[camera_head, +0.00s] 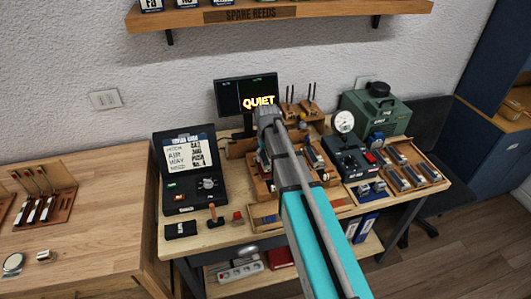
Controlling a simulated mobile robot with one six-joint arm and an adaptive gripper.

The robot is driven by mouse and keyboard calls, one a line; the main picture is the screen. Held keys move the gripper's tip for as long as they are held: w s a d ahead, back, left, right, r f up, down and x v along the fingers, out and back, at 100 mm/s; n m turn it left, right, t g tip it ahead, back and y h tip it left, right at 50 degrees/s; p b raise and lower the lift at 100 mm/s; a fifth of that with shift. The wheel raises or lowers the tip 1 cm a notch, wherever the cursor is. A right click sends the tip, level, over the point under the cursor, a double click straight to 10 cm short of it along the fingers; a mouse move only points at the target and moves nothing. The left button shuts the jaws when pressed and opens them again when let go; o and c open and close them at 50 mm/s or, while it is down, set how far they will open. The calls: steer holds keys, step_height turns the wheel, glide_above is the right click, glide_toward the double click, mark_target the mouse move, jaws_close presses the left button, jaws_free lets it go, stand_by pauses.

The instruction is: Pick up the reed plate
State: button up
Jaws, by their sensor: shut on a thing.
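My arm reaches from the bottom of the view up over the workbench (223,237). My gripper (268,118) is at its far end, above a wooden fixture (262,188) in the middle of the bench and in front of the monitor. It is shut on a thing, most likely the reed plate. The fingertips and the held thing are too small and too covered by my arm to make out. I cannot tell whether it is lifted clear of the fixture.
A black case (188,177) stands left of the fixture. A monitor (246,98) reading "QUIET" stands behind. A round gauge (344,122), a green box (376,113) and wooden trays (412,178) are to the right. A shelf (290,20) hangs above. A second wooden table (95,200) is at left.

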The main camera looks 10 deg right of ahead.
steer(key=s+r+p, duration=0.5)
steer(key=s+r, duration=0.1)
steer(key=s, duration=0.5)
steer(key=shift+r, duration=0.15)
steer(key=shift+d, duration=0.1)
steer(key=shift+f+b, duration=0.5)
steer(key=shift+f, duration=0.2)
steer(key=shift+w, duration=0.1)
